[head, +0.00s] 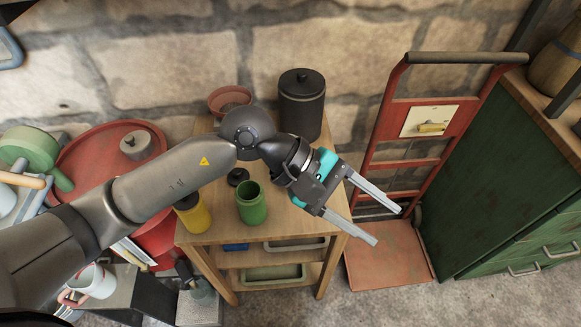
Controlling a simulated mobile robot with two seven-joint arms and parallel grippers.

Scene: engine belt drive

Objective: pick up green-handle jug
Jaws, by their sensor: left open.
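I cannot make out a jug with a clearly green handle. A white jug (97,282) with a reddish handle stands at the lower left, partly behind my left arm. A green pot-like vessel (28,148) with a green handle sits at the far left; I cannot tell whether it is a jug. My left gripper (388,225) is open and empty. It hangs past the right side of the wooden table, in front of the red hand truck, far to the right of both vessels. My right gripper is not in view.
The wooden table (217,231) holds a green jar (251,204), a yellow jar (194,215), a dark canister (302,103) and a reddish bowl (229,97). A red drum (100,150) stands left. The red hand truck (388,258) and green cabinet (500,185) stand right.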

